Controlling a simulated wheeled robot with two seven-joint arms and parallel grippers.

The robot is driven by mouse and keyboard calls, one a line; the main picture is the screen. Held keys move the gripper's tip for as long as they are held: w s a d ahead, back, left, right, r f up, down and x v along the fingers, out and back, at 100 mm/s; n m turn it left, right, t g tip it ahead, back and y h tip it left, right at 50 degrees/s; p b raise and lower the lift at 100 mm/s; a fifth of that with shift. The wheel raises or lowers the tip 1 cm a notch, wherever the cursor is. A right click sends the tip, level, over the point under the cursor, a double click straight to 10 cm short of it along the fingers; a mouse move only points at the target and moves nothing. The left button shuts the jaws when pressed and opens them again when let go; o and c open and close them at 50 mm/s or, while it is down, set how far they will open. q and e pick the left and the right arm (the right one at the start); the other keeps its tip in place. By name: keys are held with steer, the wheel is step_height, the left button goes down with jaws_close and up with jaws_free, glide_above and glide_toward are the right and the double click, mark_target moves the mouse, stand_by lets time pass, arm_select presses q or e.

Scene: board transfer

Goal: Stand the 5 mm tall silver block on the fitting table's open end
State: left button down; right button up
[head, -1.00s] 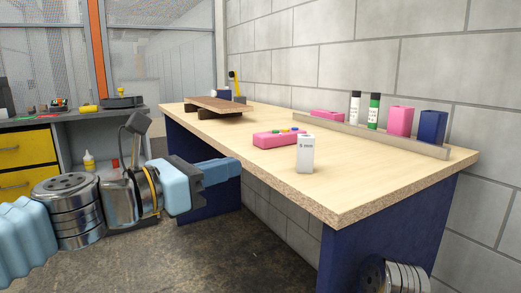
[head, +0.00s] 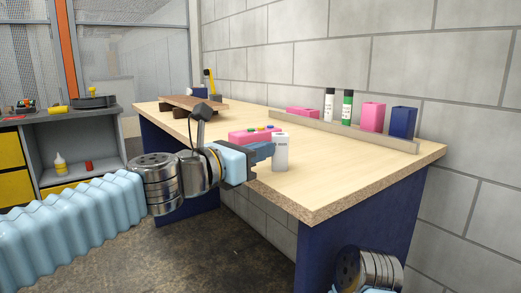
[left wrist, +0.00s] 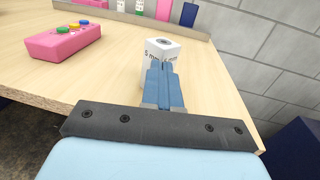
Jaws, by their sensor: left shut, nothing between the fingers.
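The pale silver-white block (head: 280,152) stands upright near the front edge of the light wooden table (head: 330,180). In the left wrist view the block (left wrist: 163,50) shows a dark mark on top and a partly covered label that starts "5 mm". My left gripper (head: 265,151) is at the block's left side in the head view. Its blue fingers (left wrist: 164,72) are together, empty, and overlap the block's near face in the left wrist view. I cannot tell whether they touch it. My right gripper is out of view.
A pink box with coloured buttons (head: 252,136) lies behind my left gripper. A brown board (head: 193,102) lies raised at the table's far left. A ledge (head: 340,131) along the wall has bottles, a pink holder (head: 372,117) and a blue holder (head: 402,122) by it.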

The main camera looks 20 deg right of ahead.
mark_target(287, 143)
arm_select(q)
steer(key=p+x, duration=0.3)
steer(key=x, duration=0.4)
steer(key=shift+w+d, duration=0.1)
steer(key=shift+d, duration=0.3)
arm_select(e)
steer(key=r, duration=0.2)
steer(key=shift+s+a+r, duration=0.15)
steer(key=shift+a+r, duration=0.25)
